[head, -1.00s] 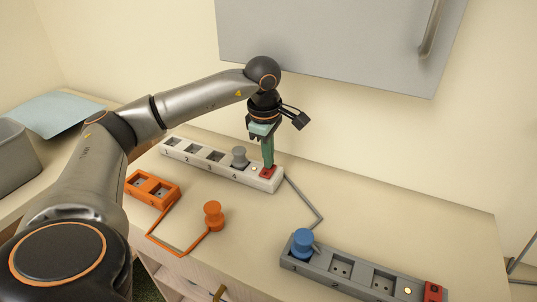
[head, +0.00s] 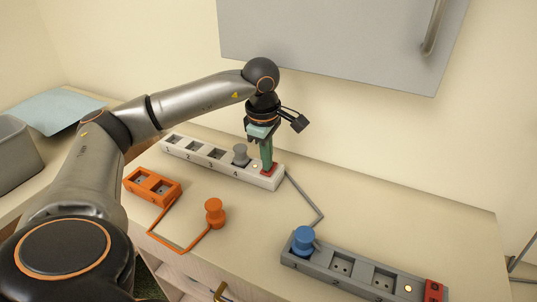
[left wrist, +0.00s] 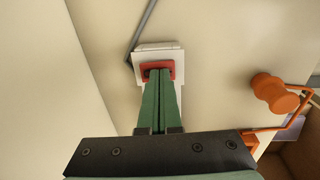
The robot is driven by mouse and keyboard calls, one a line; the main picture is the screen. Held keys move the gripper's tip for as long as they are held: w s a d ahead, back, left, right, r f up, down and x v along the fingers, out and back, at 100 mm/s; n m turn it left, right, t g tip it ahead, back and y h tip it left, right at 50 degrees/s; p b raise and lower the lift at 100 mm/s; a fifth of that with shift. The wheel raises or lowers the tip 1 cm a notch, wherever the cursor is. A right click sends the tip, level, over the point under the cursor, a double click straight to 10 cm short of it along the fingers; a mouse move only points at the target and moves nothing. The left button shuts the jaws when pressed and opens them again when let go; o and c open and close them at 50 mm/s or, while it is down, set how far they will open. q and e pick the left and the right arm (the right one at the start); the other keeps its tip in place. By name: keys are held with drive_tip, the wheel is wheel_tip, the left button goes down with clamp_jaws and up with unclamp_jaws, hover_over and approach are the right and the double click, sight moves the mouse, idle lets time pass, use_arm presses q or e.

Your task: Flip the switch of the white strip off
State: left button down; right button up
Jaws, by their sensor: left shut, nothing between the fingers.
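The white strip (head: 222,172) lies at the back of the counter, with numbered sockets, a grey plug (head: 240,155) in socket 4 and a small pale light (head: 255,167). Its red switch (head: 270,169) is at the right end. My left gripper (head: 267,167) is shut and empty, pointing down with its green fingertips at the red switch. In the left wrist view the shut fingers (left wrist: 159,72) overlap the red switch (left wrist: 147,70) and hide part of it. I cannot tell how firmly they press. My right gripper is not in view.
A grey strip (head: 330,280) with a blue plug (head: 303,241) and its own red switch (head: 433,291) lies at the front right. An orange socket block (head: 152,186) and orange plug (head: 214,212) lie left of centre. A grey cabinet (head: 340,40) hangs above.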

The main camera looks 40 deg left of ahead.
use_arm(q)
drive_tip(key=shift+r, duration=0.35)
wheel_tip(320, 180, up, 4)
drive_tip(key=p, duration=0.3)
drive_tip(key=shift+s+f+p, duration=0.15)
drive_tip(key=shift+f+p, duration=0.05)
drive_tip(key=shift+p, duration=0.15)
wheel_tip(320, 180, up, 5)
wheel_tip(320, 180, up, 5)
hover_over(265, 172)
drive_tip(key=shift+s+d+f+p, duration=0.15)
drive_tip(key=shift+s+p, duration=0.15)
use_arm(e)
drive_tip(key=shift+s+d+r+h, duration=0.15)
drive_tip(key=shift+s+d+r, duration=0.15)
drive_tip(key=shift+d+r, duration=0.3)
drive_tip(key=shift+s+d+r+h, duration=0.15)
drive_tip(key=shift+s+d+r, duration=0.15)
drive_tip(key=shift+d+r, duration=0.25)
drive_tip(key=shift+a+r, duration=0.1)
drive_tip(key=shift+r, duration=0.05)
